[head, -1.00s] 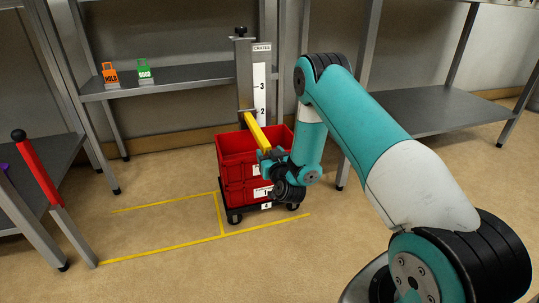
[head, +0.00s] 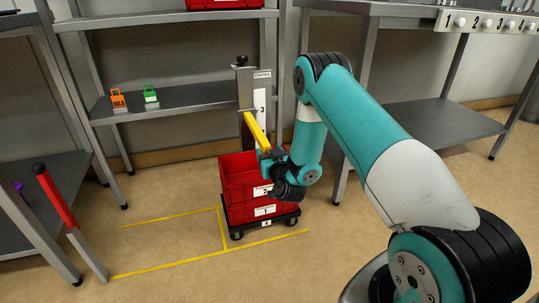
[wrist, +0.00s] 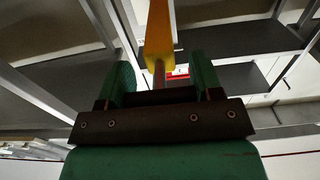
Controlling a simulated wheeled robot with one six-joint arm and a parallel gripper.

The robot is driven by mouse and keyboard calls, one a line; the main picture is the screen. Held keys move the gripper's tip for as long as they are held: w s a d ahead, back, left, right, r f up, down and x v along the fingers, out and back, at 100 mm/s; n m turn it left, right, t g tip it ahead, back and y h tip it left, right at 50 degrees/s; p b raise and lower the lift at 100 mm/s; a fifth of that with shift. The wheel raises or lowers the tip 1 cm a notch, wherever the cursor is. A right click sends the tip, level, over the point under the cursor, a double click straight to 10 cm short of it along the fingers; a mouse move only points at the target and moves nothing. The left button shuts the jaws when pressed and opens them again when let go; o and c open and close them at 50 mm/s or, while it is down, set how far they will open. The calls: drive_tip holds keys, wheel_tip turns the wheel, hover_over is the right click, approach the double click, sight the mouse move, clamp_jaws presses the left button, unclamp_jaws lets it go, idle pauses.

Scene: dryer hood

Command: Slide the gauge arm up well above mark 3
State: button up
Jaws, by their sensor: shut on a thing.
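The yellow gauge arm (head: 257,132) reaches forward from a grey upright post (head: 244,88) with a white mark scale (head: 261,96) at its right. Its slider end sits about level with mark 3 in the head view. My gripper (head: 270,157) is shut on the near end of the gauge arm, above the red crates. In the wrist view the gauge arm (wrist: 159,35) runs away from between the green fingers of my gripper (wrist: 161,76). The exact contact is partly hidden by the fingers. Mark 2 does not show on the scale.
Stacked red crates (head: 238,183) stand on a black wheeled dolly (head: 238,226) below the gauge arm. Orange (head: 118,98) and green (head: 151,94) tags stand on the left shelf. A red-handled lever (head: 54,194) is at left. A steel bench (head: 430,125) is at right. Yellow lines mark the floor.

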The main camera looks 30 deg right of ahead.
wheel_tip(320, 180, up, 9)
drive_tip(key=p, duration=0.6)
drive_tip(key=shift+f, duration=0.25)
drive_tip(key=o, duration=1.3)
drive_tip(key=shift+s, duration=0.1)
